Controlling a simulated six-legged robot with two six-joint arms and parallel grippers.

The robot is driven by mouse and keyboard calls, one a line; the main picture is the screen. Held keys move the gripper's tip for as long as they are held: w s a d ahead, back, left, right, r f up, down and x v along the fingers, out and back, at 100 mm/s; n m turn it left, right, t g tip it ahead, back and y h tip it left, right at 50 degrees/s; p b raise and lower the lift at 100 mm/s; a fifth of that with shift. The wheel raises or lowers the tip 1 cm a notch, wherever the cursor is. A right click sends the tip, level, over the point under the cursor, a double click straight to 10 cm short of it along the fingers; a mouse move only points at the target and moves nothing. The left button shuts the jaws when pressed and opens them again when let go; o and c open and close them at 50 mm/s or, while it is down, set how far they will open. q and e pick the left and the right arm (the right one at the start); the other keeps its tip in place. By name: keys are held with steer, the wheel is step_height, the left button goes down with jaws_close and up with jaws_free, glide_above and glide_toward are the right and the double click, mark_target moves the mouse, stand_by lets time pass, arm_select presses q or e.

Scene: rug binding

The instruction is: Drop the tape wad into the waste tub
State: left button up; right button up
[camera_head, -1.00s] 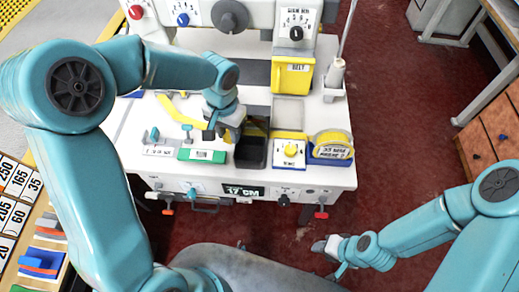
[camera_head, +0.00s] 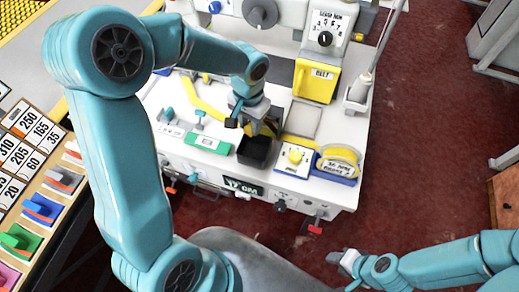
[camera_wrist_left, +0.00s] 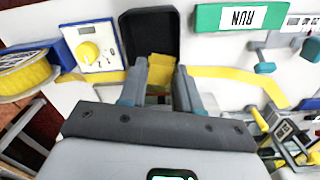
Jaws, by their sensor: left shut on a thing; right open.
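The waste tub (camera_head: 253,152) is a black open box at the front of the white machine top. In the left wrist view it (camera_wrist_left: 150,25) lies just beyond the fingertips. My left gripper (camera_head: 254,122) is above the tub's back side. In the left wrist view its fingers (camera_wrist_left: 161,74) are shut on a small yellow piece, the tape wad (camera_wrist_left: 160,66). The wad's lower part is hidden between the fingers, and I cannot tell its height over the tub. My right gripper (camera_head: 344,258) is open and empty, low over the red floor, away from the machine.
Right of the tub stand a white unit with a yellow knob (camera_head: 295,156) and a yellow tape roll (camera_head: 339,162). A green RUN plate (camera_head: 208,142) is to its left. A yellow strip (camera_head: 203,101) crosses the top. A yellow BELT box (camera_head: 315,81) stands behind.

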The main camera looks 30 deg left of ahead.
arm_select(q)
steer(key=shift+s+a+f+b, duration=0.2)
steer(key=shift+s+f+b, duration=0.15)
steer(key=shift+f, duration=0.05)
step_height(320, 180, down, 4)
steer(key=b, duration=0.3)
steer(key=shift+w+a+f, duration=0.1)
steer(key=shift+w+f, duration=0.05)
steer(key=shift+f, duration=0.1)
steer(key=shift+f+b, duration=0.3)
steer(key=shift+b, duration=0.05)
steer(key=o, duration=1.1)
step_height(320, 180, up, 16)
steer(key=shift+r, duration=0.2)
